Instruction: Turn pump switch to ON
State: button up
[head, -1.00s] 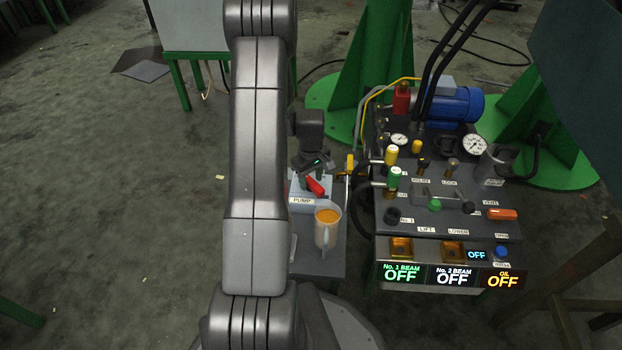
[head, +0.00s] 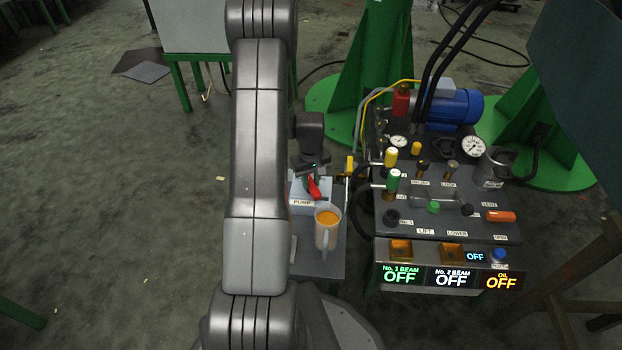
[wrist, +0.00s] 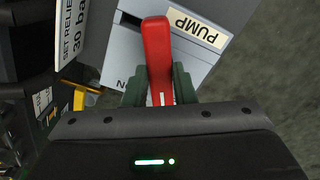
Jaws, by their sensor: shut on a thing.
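The pump switch is a red lever (head: 314,188) on a pale grey box (head: 297,206) with a PUMP label. In the head view the lever points downward, slightly to the right. In the wrist view the red lever (wrist: 158,50) stands nearly upright in the picture, between the two green fingers of my gripper (wrist: 159,88). My gripper is shut on the lever; it also shows in the head view (head: 309,175). A letter N is partly visible beside the left finger. Other position marks are hidden.
A mug of orange liquid (head: 327,229) stands on the shelf just in front of the pump box. A yellow-handled valve (head: 349,166) is close on the right. The control panel (head: 455,225) beyond has several knobs, and its displays (head: 452,278) read OFF.

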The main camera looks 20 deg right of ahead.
aim_at(311, 183)
jog(key=m+p, duration=0.1)
jog(key=m, duration=0.4)
jog(key=shift+m, duration=0.3)
dwell(0.4)
jog(key=o, duration=1)
notch_tip(311, 183, up, 14)
jog(key=p, duration=0.4)
jog(key=shift+f+p, duration=0.1)
jog(key=shift+p, duration=0.2)
notch_tip(311, 183, down, 14)
jog(key=b, duration=0.4)
jog(key=shift+b, duration=0.3)
